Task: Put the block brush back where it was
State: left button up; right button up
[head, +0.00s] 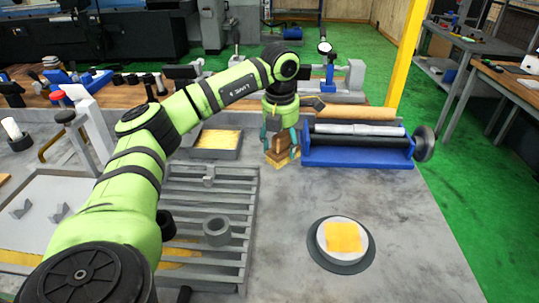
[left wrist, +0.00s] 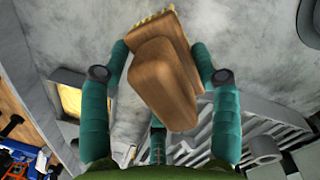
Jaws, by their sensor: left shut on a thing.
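The block brush (head: 280,147) is a brown wooden block with pale yellow bristles facing down. My left gripper (head: 281,139) is shut on it from above, near the back of the grey table, between the tray and the blue roller stand. In the left wrist view the brush (left wrist: 163,78) lies between the teal fingers of the gripper (left wrist: 160,68), somewhat tilted, with bristles showing at its top edge. I cannot tell whether the bristles touch the table. My right gripper is not in view.
A blue stand with rollers (head: 357,157) is close on the right. A grey tray with yellow contents (head: 215,153) is close on the left. A slatted rack holds a grey ring (head: 217,231). A round dish with a yellow cloth (head: 342,237) stands front right. Bare table lies between.

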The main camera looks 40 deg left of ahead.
pick_arm(q)
jog(key=a, duration=0.1)
jog(key=a+f, duration=0.2)
jog(key=shift+s+a, duration=0.1)
jog(key=shift+s, duration=0.2)
notch_tip(320, 180, down, 4)
jog(key=shift+a+f+p, duration=0.1)
jog(key=shift+p, duration=0.6)
jog(key=o, duration=0.7)
jog(key=shift+f, duration=0.15)
jog(key=o, duration=0.4)
jog(key=shift+s+d+r+b, duration=0.1)
jog(key=shift+s+r+b, duration=0.15)
jog(key=shift+r, duration=1.8)
jog(key=shift+s+d+r+b, duration=0.15)
jog(key=shift+r+b, duration=0.25)
jog(key=shift+r, duration=1.65)
jog(key=shift+s+d+r+b, duration=0.1)
jog(key=shift+s+r+b, duration=0.2)
jog(key=shift+r, duration=1.75)
